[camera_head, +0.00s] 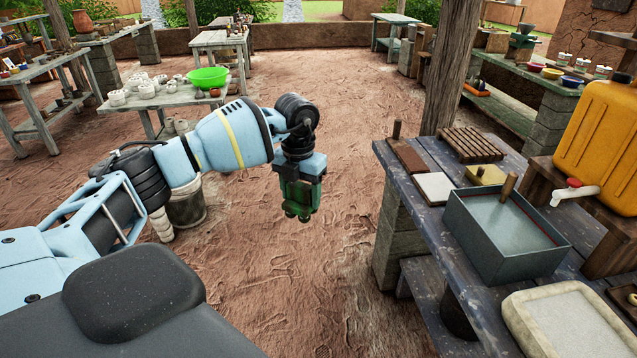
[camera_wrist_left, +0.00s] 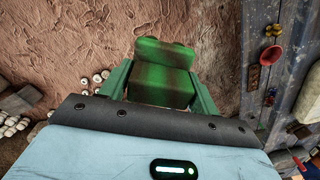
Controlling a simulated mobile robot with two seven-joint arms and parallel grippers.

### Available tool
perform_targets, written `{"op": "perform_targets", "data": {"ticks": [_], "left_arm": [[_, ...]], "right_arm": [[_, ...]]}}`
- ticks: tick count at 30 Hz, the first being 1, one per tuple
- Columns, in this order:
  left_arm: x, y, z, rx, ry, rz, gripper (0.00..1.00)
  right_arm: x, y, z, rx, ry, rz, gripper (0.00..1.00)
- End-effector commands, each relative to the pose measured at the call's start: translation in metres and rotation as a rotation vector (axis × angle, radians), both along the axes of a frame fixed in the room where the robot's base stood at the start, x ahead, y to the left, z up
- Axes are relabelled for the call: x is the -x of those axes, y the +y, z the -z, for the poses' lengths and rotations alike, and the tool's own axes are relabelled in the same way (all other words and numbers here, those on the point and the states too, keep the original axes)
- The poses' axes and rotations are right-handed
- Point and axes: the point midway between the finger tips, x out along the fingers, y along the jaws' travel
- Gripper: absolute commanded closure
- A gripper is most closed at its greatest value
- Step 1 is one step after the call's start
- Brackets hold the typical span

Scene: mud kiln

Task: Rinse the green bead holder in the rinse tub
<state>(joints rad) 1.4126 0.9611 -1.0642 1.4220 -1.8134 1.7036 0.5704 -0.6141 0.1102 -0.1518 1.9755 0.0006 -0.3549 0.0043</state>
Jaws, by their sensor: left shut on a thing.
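My left gripper (camera_head: 297,196) hangs pointing down over bare ground, left of the bench. It is shut on the green bead holder (camera_wrist_left: 163,70), which shows brown smears in the left wrist view. In the head view the holder is small and hard to tell from the dark green fingers. The rinse tub, a grey rectangular tub (camera_head: 482,248) of greyish water, stands on the bench to the right, well apart from the gripper. My right gripper is not in view.
The dark plank bench (camera_head: 470,335) also carries a slatted wooden rack (camera_head: 470,144), a white slab (camera_head: 434,188), a yellow block (camera_head: 486,174) and a pale basin (camera_head: 512,312). An orange water container (camera_head: 597,130) with a tap stands behind the tub. A wooden post (camera_head: 452,75) rises beyond the bench.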

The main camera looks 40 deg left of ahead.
Motion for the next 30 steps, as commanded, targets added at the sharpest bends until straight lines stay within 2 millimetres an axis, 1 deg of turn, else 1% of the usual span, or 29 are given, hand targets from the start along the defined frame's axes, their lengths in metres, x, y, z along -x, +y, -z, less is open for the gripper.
{"op": "perform_targets", "data": {"ticks": [1,3,14,23,30], "left_arm": [[0.001,-0.011,-0.002,0.001,-0.003,0.122,0.6],[0.003,-0.024,-0.004,0.001,-0.006,0.295,0.6],[0.02,-0.088,-0.011,0.001,-0.015,1.189,0.6],[0.043,-0.135,-0.017,-0.005,-0.02,1.934,0.6],[0.066,-0.169,-0.021,-0.006,-0.022,2.531,0.6]], "right_arm": [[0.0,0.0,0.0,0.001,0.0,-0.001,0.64],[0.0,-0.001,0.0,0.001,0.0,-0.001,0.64],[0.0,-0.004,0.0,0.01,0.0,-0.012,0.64],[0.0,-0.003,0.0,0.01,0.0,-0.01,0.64],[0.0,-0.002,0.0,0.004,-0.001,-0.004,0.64]]}}
